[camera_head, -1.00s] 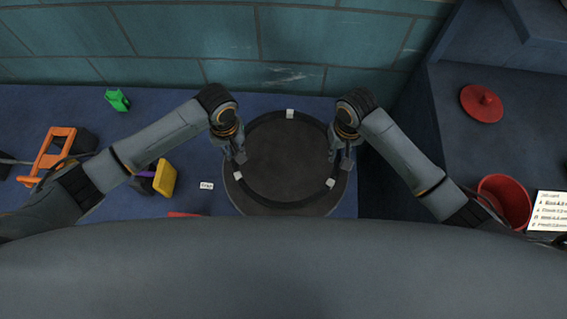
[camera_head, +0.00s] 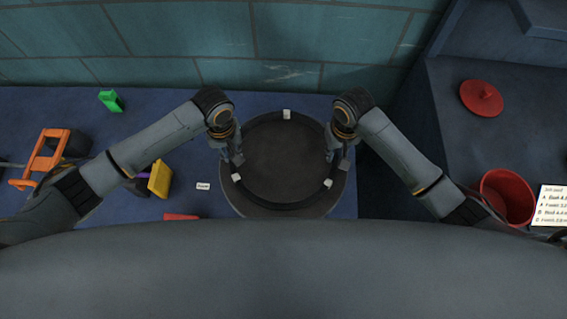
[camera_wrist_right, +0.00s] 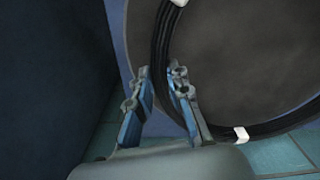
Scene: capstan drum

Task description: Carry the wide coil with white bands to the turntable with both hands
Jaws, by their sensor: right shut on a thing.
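The wide coil (camera_head: 306,119) is a thin black ring with white bands (camera_head: 286,114). It lies flat over the dark round turntable (camera_head: 285,209), whose rim shows around it; I cannot tell whether they touch. My right gripper (camera_head: 338,163) is at the coil's right side. In the right wrist view its fingers (camera_wrist_right: 162,92) straddle the coil (camera_wrist_right: 160,45) and are shut on it, with a white band (camera_wrist_right: 241,133) to the right. My left gripper (camera_head: 234,158) is at the coil's left side; its fingertips are too small to read.
A teal tiled wall (camera_head: 180,35) stands close behind the turntable. Left are an orange tool (camera_head: 38,160), a green object (camera_head: 110,100), a yellow block (camera_head: 160,178) and a small label (camera_head: 203,186). Right are a red lid (camera_head: 482,98) and a red bin (camera_head: 508,195).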

